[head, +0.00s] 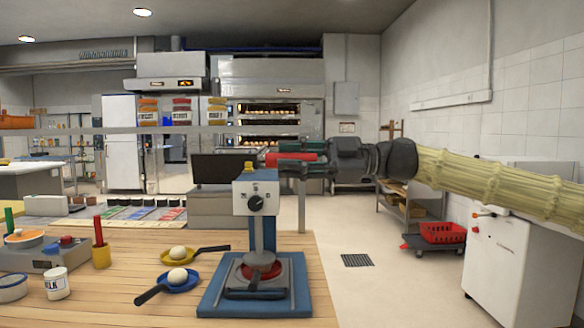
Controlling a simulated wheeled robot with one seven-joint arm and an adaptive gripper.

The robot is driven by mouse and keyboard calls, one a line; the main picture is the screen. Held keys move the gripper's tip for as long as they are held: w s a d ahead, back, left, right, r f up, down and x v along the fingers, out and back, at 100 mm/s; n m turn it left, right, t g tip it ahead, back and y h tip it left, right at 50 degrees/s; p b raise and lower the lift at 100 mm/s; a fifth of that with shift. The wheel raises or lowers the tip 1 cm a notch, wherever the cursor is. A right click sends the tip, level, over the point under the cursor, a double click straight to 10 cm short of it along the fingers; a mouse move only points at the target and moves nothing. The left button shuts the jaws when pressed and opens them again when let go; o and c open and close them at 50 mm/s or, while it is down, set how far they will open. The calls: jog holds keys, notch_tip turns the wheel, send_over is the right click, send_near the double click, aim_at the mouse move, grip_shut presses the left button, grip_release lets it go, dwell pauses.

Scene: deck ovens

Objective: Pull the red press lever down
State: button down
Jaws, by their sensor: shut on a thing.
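The press (255,198) stands on a blue base near the right end of the wooden table, with a grey head, a dark knob and a blue column. Its red press lever (290,159) sticks out at the upper right of the head and looks about level. My gripper (284,159) reaches in from the right, with one finger above and one below the lever. It is shut on the lever. The joint between lever and press is partly hidden by the fingers. A red round part (260,272) sits low on the press.
Two small pans, yellow (205,251) and blue (176,284), each hold a pale ball left of the press. A white jar (58,284) and a grey box with buttons (50,254) stand further left. Open floor lies right of the table; a red basket (442,232) sits there.

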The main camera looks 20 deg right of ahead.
notch_tip(320, 180, down, 18)
jog(key=s+n+b, duration=0.1)
jog(key=n+b, duration=0.4)
jog(key=b, duration=1.5)
jog(key=shift+s+a+r, duration=0.2)
jog(key=shift+s+a, duration=0.2)
jog(key=shift+f, duration=0.25)
jog(key=c, duration=1.3)
grip_release()
jog(key=shift+o, duration=0.7)
jog(key=shift+d, duration=0.1)
jog(key=shift+r, duration=0.2)
jog(key=shift+w+d+r, duration=0.1)
jog(key=shift+r, duration=0.05)
